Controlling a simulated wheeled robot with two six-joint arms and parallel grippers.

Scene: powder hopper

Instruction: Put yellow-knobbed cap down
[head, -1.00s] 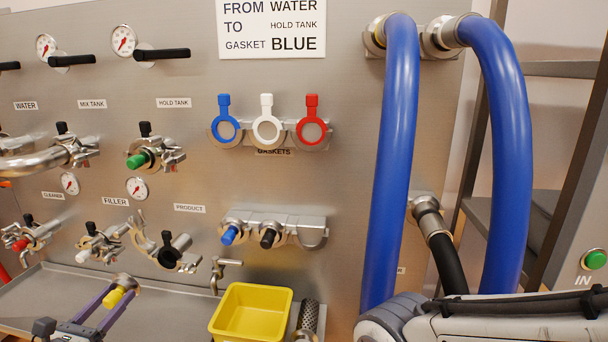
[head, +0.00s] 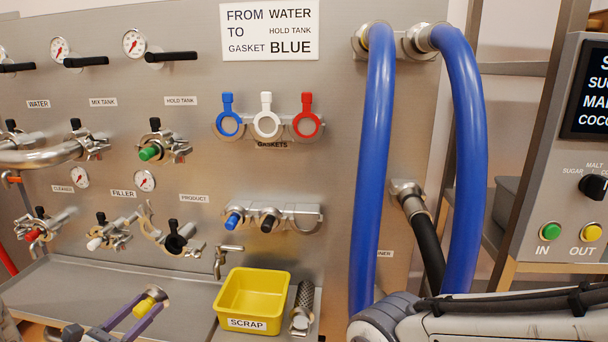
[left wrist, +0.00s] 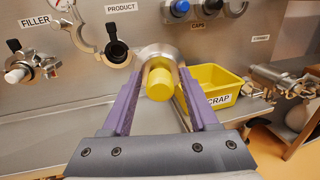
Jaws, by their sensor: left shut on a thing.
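The yellow-knobbed cap (head: 147,304) is a metal disc with a yellow knob. My left gripper (head: 143,308) is shut on it by the knob and holds it in the air above the steel shelf, left of the yellow scrap bin. In the left wrist view the cap (left wrist: 160,82) sits between the purple fingers, its metal disc facing the panel. The caps rack (head: 295,213) on the panel holds a blue-knobbed cap (head: 233,220) and a black-knobbed cap (head: 268,221). Its right place shows no cap. My right gripper is not in view.
The yellow scrap bin (head: 247,325) and a mesh strainer (head: 303,303) stand on the steel shelf (head: 60,285). Blue hoses (head: 372,170) hang at the right. The shelf left of the bin is clear.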

